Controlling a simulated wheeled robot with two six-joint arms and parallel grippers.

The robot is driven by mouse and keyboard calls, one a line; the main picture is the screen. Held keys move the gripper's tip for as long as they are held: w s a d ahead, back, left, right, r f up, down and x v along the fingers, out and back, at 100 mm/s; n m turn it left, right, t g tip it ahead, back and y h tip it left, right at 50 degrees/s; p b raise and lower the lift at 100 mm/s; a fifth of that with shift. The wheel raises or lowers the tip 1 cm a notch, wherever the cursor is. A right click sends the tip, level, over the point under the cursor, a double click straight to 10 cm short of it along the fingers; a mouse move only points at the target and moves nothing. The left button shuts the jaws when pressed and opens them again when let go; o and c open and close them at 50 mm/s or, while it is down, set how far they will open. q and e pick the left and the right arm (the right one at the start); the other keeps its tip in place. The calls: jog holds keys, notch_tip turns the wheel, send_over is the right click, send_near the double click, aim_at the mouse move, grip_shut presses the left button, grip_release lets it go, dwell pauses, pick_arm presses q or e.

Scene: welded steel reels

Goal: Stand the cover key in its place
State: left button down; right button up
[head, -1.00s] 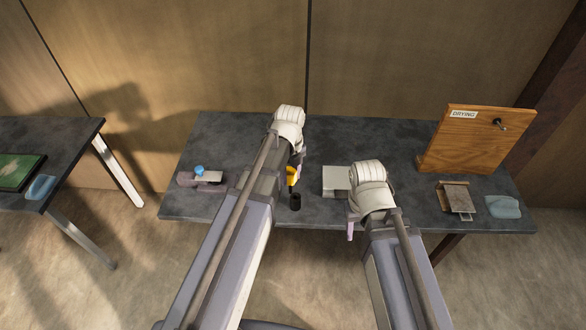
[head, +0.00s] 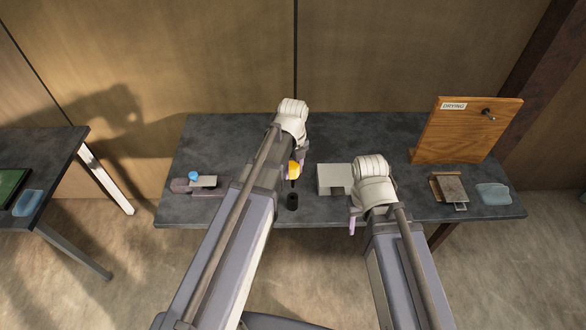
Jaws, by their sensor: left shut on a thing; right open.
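The cover key (head: 294,170) has a yellow-orange handle and a thin dark shaft pointing down. My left gripper (head: 298,168) is shut on it, with the jaws partly hidden by my wrist. A small black round holder (head: 292,201) stands near the table's front edge. The key's shaft hangs just behind and above the holder's mouth in this view; I cannot tell whether its tip is over the opening. My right gripper (head: 352,225) is open and empty near the front edge, its fingers mostly hidden by my wrist.
A light grey block (head: 333,177) stands between my arms. At the right are a wooden board marked DRYING (head: 466,131) with a hook, a small brown-grey hinged piece (head: 450,189) and a blue cloth-like pad (head: 493,194). A blue-knobbed tool (head: 193,177) lies at left.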

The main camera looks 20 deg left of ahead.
aim_at(293, 177)
pick_arm(q)
jog(key=shift+f+b, duration=1.95)
jog(key=shift+f, duration=0.3)
jog(key=shift+f+b, duration=3.6)
jog(key=shift+f, duration=0.05)
jog(key=shift+c, duration=1.7)
grip_release()
jog(key=shift+r, duration=0.15)
notch_tip(293, 177, up, 8)
jog(key=p, duration=0.8)
jog(key=shift+f, duration=0.2)
